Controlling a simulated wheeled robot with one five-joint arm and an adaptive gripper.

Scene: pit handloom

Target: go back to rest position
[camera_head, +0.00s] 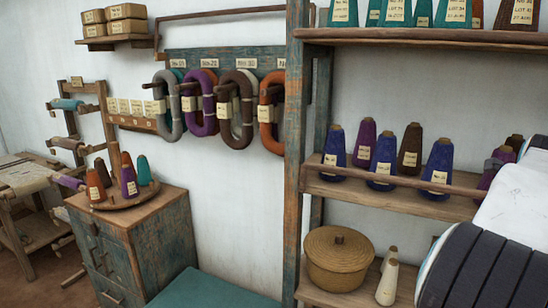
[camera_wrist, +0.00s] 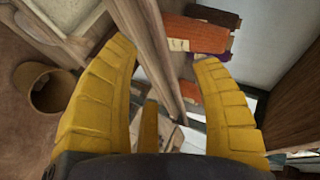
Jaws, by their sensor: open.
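The gripper is open, and nothing is held between the fingers. Beyond the fingertips are a wooden post (camera_wrist: 160,50) and orange pieces with a pale label (camera_wrist: 196,35), all seen at a tilt. In the head view, part of my own arm, white and dark ribbed, shows at the lower right edge. The fingers are out of sight in the head view.
A shelf rack (camera_head: 400,193) with labelled yarn cones and a lidded basket (camera_head: 338,258) stands at the right, close to my arm. A drawer cabinet (camera_head: 155,245) bears a round tray with cones. Yarn hanks (camera_head: 204,128) hang on the wall. A brown bin (camera_wrist: 52,92) shows in the wrist view.

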